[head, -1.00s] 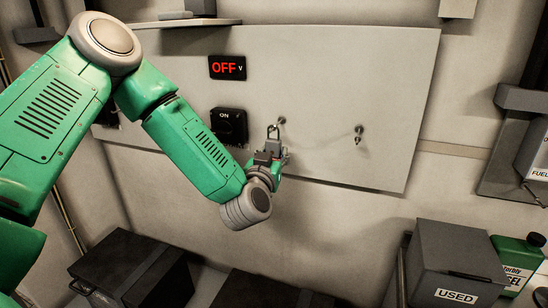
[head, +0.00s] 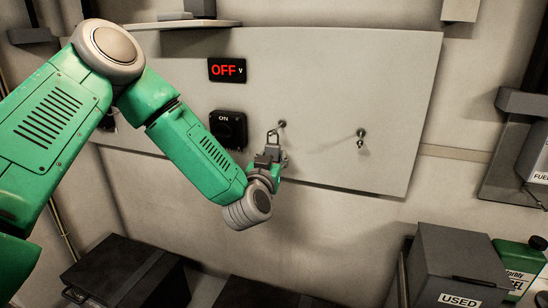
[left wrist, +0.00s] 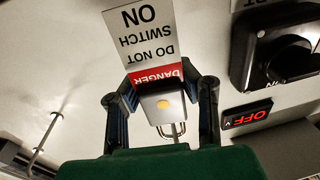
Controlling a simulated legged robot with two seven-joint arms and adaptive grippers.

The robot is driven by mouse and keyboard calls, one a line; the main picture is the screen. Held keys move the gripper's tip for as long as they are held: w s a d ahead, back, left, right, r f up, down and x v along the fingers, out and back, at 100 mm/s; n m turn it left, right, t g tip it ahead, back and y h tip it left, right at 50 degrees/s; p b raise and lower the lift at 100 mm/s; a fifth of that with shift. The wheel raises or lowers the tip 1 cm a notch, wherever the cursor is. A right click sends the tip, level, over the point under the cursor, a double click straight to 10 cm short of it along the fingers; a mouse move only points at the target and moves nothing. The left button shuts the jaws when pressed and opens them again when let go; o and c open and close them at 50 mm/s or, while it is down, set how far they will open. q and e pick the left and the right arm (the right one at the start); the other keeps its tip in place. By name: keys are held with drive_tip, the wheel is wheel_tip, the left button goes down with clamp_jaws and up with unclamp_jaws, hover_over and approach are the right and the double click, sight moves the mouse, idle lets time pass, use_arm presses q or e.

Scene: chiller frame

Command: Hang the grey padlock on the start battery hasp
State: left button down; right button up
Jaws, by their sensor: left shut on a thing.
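My left gripper (left wrist: 162,108) is shut on the grey padlock (left wrist: 161,104), one finger on each side of its body. A white and red tag reading "DANGER DO NOT SWITCH ON" (left wrist: 150,45) is at the padlock, upside down in the left wrist view. In the head view, the padlock (head: 271,149) has its shackle up, just below and left of a peg-like hasp (head: 282,124). A gap seems to show between them. A second similar hasp (head: 360,133) is farther right. No readable label shows which hasp is the start battery one. My right gripper is not in view.
A black rotary switch (head: 228,128) and a red "OFF" display (head: 226,69) are on the pale panel (head: 330,80), left of the hasps. A grey "USED" bin (head: 455,265) and green container (head: 520,262) stand lower right. The panel between the hasps is clear.

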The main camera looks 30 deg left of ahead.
use_arm(q)
drive_tip(key=shift+a+f, duration=0.1)
drive_tip(key=shift+a, duration=0.05)
drive_tip(key=c, duration=1.3)
unclamp_jaws()
drive_tip(key=shift+c, duration=0.2)
drive_tip(key=shift+o, duration=1.2)
